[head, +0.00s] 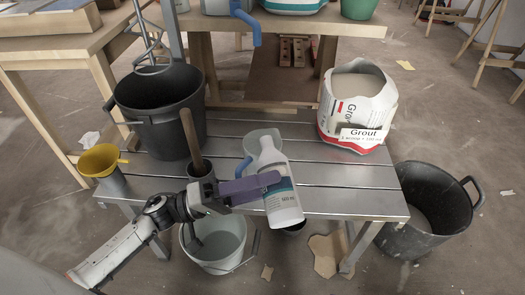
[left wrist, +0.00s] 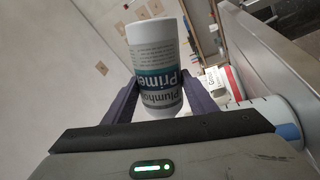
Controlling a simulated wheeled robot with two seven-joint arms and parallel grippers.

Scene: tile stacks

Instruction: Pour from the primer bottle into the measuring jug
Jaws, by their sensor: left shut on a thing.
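The primer bottle (head: 283,202) is white with a teal and grey label. My left gripper (head: 262,187), with purple fingers, is shut around its body. The measuring jug (head: 264,136) is pale and translucent with a blue handle (head: 243,167). It stands on the bench behind the bottle, which hides much of it. My right gripper is not in view.
The slatted metal bench (head: 345,175) also carries a black bucket (head: 160,105), a yellow funnel (head: 100,160), a dark pot with a wooden handle (head: 193,135) and a grout bag (head: 358,105). A pale bucket (head: 215,243) and dark tub (head: 428,200) stand on the floor.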

